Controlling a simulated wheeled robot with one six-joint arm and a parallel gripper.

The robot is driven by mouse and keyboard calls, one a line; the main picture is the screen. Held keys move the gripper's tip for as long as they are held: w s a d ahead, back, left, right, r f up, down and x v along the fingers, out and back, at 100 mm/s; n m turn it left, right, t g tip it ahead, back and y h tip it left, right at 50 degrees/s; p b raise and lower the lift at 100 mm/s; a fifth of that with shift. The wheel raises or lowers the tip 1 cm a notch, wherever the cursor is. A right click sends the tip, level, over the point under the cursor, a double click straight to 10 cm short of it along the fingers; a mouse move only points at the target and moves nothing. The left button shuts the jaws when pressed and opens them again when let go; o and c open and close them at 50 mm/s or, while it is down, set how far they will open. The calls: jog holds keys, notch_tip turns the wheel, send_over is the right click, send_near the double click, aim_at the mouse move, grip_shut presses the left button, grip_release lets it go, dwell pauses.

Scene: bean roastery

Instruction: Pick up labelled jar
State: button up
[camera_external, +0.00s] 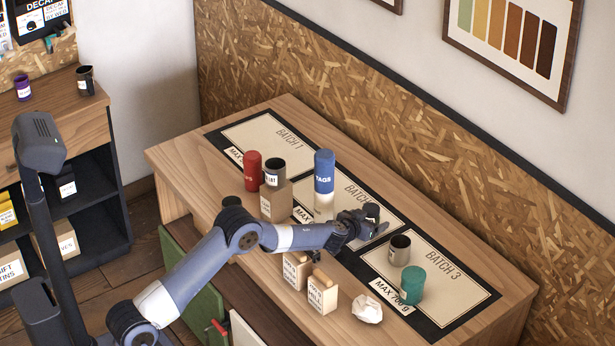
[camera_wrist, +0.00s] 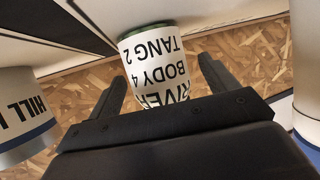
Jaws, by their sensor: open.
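A labelled jar stands between the fingers in the wrist view (camera_wrist: 150,65). Its white label reads upside down there, with "RIVER", "BODY 4" and "TANG 2", and a green band shows at its upper edge. In the external view, only a small part of a jar (camera_external: 372,211) shows behind the gripper, near the Batch 2 mat. My gripper (camera_external: 366,222) is low over the table at this jar. In the wrist view my gripper's fingers (camera_wrist: 165,85) are apart, one on each side of the jar. Whether either finger touches it cannot be told.
A labelled metal cup (camera_external: 400,250) stands close on the right, with a green container (camera_external: 411,286) beyond it. A blue-topped TAGS container (camera_external: 324,175) stands on the left.

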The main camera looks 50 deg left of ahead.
jog(key=shift+w+a+f, duration=0.15)
jog(key=shift+w, duration=0.25)
jog(key=c, duration=1.2)
